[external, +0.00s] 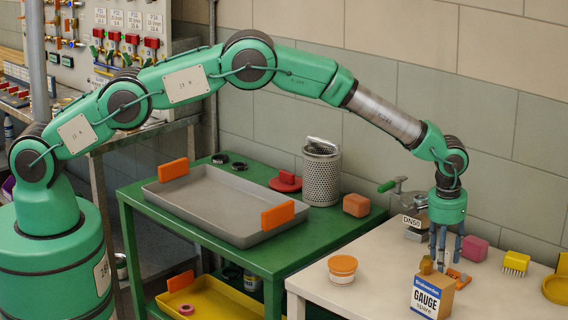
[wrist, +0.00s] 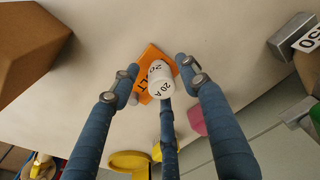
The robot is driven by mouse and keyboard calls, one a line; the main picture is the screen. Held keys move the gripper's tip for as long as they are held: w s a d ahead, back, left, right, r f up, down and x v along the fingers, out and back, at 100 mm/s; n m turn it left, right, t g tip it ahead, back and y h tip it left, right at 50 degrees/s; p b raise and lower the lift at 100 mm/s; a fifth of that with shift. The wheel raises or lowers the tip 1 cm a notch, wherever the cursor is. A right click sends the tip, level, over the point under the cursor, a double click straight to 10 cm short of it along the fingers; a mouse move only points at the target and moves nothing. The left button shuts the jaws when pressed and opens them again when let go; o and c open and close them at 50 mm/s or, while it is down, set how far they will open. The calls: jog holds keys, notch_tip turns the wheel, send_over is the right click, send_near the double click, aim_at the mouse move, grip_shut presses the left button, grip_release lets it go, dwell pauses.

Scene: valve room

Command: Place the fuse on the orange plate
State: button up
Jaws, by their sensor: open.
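The fuse (wrist: 160,85) is a small white cylinder marked "20 A", seen nearly end-on in the wrist view. It appears over the orange plate (wrist: 150,57), which bears dark lettering and also shows on the pale table in the external view (external: 459,278). I cannot tell whether the fuse touches the plate. My gripper (external: 443,268) points down, low over the table. Its three blue fingers are open and spread around the fuse, with gaps at the two upper fingertips in the wrist view (wrist: 158,76). The lower finger partly overlaps the fuse's edge in the picture.
The gauge box (external: 432,297) stands close in front of my gripper. A clamp marked DN50 (external: 413,222), a pink block (external: 474,248), a yellow brush (external: 516,263) and an orange-lidded tub (external: 342,269) are around it. A grey tray (external: 225,203) is on the green cart.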

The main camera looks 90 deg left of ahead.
notch_tip(320, 180, up, 11)
jog(key=p, duration=0.2)
jog(key=shift+s+d+r, duration=0.2)
jog(key=shift+s+d, duration=0.2)
jog(key=shift+s, duration=0.05)
dwell(0.5)
jog(key=s+r+m+t, duration=0.1)
jog(key=s+r, duration=0.4)
jog(key=r, duration=0.6)
jog(key=s+r+m, duration=0.1)
jog(key=s+r, duration=0.5)
jog(key=r, duration=0.5)
jog(key=s+d+r+m+t, duration=0.1)
jog(key=s+r, duration=1.3)
jog(key=s, duration=0.3)
jog(key=s+r+m+t, duration=0.1)
jog(key=s+r, duration=0.1)
jog(key=s, duration=0.8)
jog(key=s+r+m+t, duration=0.1)
jog(key=s+r, duration=0.2)
jog(key=s, duration=0.7)
jog(key=s+f+m, duration=0.1)
jog(key=s+f, duration=0.2)
jog(key=s, duration=0.7)
jog(key=s+d+f+m, duration=0.1)
jog(key=s+f, duration=0.2)
jog(key=s, duration=0.7)
jog(key=shift+s+t+h, duration=0.2)
jog(key=shift+t+h, duration=0.2)
jog(key=shift+d+f, duration=0.1)
